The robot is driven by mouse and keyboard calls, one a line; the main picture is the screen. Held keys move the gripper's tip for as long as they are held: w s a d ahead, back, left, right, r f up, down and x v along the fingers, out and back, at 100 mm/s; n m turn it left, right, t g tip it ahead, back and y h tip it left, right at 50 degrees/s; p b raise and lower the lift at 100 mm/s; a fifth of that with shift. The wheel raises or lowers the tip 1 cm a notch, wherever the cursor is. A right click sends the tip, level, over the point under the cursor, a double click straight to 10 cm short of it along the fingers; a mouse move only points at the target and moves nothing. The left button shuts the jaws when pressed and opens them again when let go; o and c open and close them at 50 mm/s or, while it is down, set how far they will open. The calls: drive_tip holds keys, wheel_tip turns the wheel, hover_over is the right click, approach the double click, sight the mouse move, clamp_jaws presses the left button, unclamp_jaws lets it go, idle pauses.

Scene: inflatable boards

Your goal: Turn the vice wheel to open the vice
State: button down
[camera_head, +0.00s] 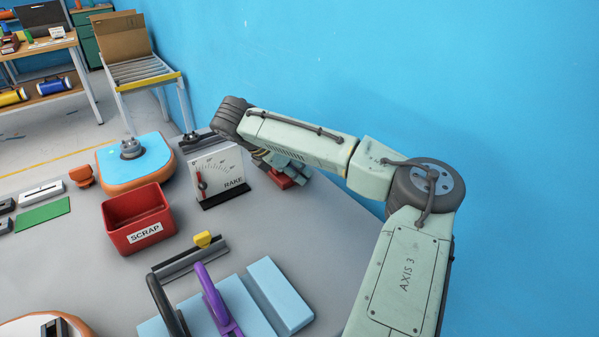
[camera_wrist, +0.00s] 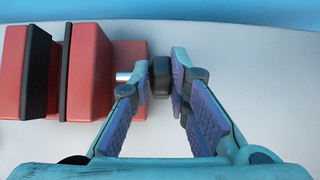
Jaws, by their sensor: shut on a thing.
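The red vice (camera_wrist: 88,72) lies at the left of the wrist view, its two jaws faced with black plates and a narrow gap between them. A short silver screw (camera_wrist: 123,77) runs from its right side towards the dark vice wheel (camera_wrist: 160,78). My gripper (camera_wrist: 162,76) is shut on the wheel, one blue padded finger on each side of it. In the head view, part of the red vice (camera_head: 284,181) shows below my arm on the grey table. The arm hides most of my gripper and the wheel there.
A white gauge board marked RAKE (camera_head: 222,172) stands just left of the vice. A red SCRAP bin (camera_head: 137,217) sits further left. Light blue boards (camera_head: 277,294) and a purple-handled tool (camera_head: 216,302) lie in front. The blue wall (camera_head: 420,70) is close behind my arm.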

drive_tip(key=t+h, duration=0.1)
drive_tip(key=h, duration=0.1)
drive_tip(key=t+h, duration=0.1)
drive_tip(key=shift+s+a+f+t+h, duration=0.2)
drive_tip(key=shift+s+a+t+h, duration=0.1)
drive_tip(key=shift+a+h, duration=0.1)
drive_tip(key=shift+s+f+t+h+p, duration=0.1)
drive_tip(key=shift+f+t+h+p, duration=0.15)
drive_tip(key=shift+t+h, duration=0.35)
drive_tip(key=shift+f+t+h+p, duration=0.15)
drive_tip(key=shift+t+h, duration=0.25)
drive_tip(key=shift+h, duration=0.4)
drive_tip(key=c, duration=1.5)
unclamp_jaws()
wheel_tip(320, 180, up, 10)
